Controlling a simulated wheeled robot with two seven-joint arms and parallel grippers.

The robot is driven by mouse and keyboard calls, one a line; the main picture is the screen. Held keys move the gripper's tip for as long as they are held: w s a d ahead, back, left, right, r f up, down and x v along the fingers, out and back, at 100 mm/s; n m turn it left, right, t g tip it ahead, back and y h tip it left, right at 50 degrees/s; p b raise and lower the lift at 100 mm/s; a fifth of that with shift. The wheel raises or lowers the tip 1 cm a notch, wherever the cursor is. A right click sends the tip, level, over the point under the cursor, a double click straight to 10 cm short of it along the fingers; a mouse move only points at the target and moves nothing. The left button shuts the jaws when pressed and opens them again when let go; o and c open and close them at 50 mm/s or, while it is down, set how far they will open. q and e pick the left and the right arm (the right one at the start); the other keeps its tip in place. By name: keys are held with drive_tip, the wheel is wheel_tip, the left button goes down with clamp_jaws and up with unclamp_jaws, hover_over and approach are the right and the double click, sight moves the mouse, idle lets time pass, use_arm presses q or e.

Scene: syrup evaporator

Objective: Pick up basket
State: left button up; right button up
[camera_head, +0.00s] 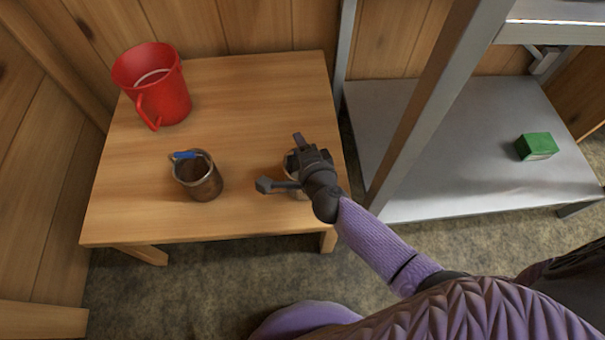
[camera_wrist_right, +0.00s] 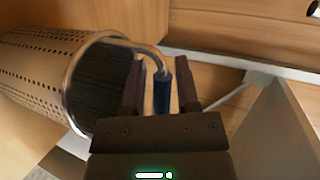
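A perforated metal basket (camera_wrist_right: 45,75) with a bright rim fills the left of the right wrist view. Its bent wire handle ends in a dark blue grip (camera_wrist_right: 162,92). My right gripper (camera_wrist_right: 160,85) has a finger on each side of that grip, with a narrow gap showing, so it looks open around it. In the head view my right gripper (camera_head: 303,152) is over the table's right side and hides most of the basket below it. A second metal container (camera_head: 198,177) with a blue grip stands at the table's middle left. My left gripper is out of view.
A red pitcher (camera_head: 153,85) stands at the back left of the wooden table (camera_head: 240,100). A metal rack (camera_head: 430,100) with an upright post stands close on the right, a green box (camera_head: 536,146) on its lower shelf. The table's middle is clear.

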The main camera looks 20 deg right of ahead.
drive_tip(key=shift+r, duration=0.1)
clamp_jaws()
drive_tip(key=shift+s, duration=0.1)
idle(0.8)
idle(0.4)
